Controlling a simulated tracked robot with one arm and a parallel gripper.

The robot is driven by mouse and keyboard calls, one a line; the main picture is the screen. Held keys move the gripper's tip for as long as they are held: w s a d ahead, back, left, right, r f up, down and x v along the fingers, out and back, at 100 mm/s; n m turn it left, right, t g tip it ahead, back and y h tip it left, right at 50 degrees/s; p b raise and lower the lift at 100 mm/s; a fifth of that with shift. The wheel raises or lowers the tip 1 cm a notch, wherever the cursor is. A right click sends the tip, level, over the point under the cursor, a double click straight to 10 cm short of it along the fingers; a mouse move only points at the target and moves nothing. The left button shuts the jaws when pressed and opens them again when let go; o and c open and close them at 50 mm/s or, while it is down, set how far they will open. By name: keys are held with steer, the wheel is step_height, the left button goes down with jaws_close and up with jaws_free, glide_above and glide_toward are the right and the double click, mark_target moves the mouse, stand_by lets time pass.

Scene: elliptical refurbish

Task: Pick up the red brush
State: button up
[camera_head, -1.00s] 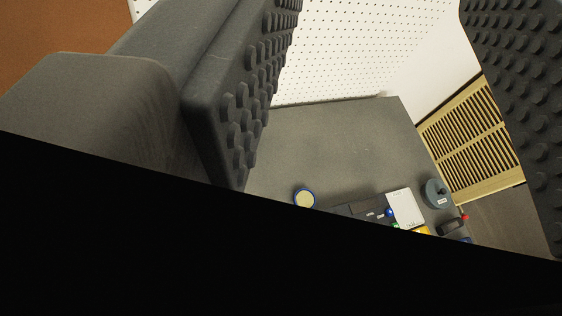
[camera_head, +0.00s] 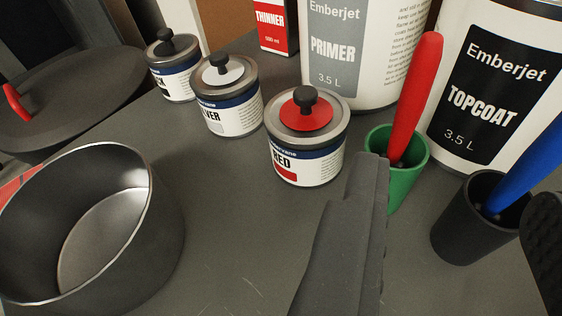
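The red brush (camera_head: 415,95) stands in a green cup (camera_head: 411,165), leaning slightly right; only its red handle shows and its lower end is hidden in the cup. My gripper (camera_head: 458,185) is open, its fingers wide apart. The left finger's tip overlaps the left side of the green cup in the picture; I cannot tell whether they touch. The right finger is at the right edge, partly out of view. Nothing shows held between the fingers.
A blue brush (camera_head: 538,168) stands in a dark cup (camera_head: 468,225) between the fingers. Behind the brushes are Primer (camera_head: 350,50) and Topcoat (camera_head: 490,90) containers. Red (camera_head: 305,140), silver (camera_head: 228,95) and black (camera_head: 173,65) jars stand left. An empty metal pot (camera_head: 95,230) is at lower left.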

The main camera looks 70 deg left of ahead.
steer(key=b, duration=0.1)
glide_toward(422, 73)
steer(key=x, duration=0.4)
steer(key=shift+w+a+f, duration=0.1)
steer(key=shift+w+f, duration=0.1)
steer(key=shift+f, duration=0.3)
steer(key=shift+r+b+x, duration=0.15)
steer(key=shift+b+x, duration=0.25)
steer(key=shift+x, duration=1.1)
steer(key=shift+r+b+x, duration=0.2)
steer(key=shift+b+x, duration=0.2)
steer(key=shift+x, duration=1.1)
steer(key=shift+a, duration=0.1)
jaws_close()
